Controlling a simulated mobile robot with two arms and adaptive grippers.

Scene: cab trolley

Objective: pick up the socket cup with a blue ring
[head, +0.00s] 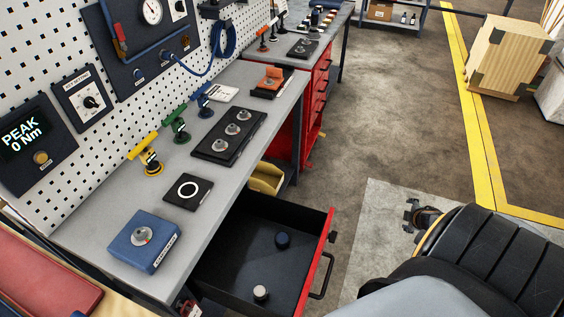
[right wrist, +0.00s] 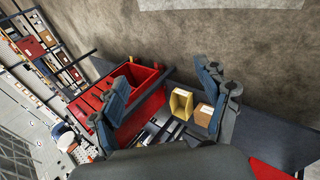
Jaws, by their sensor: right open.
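Three grey-topped round pieces (head: 231,129) sit in a black tray on the bench. I cannot make out which piece carries a blue ring. My right gripper (right wrist: 165,82) is open and empty in the right wrist view, above the floor and shelf area. In the head view only a small dark part of it (head: 418,214) shows beyond my arm, right of the drawer. My left gripper is out of view.
The grey bench (head: 105,215) bears a blue box (head: 143,240), a black pad with a white ring (head: 188,191) and yellow, green and blue handled tools. A yellow bin (head: 267,178) is beneath it. A wooden crate (head: 507,57) stands far right. Floor is clear between.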

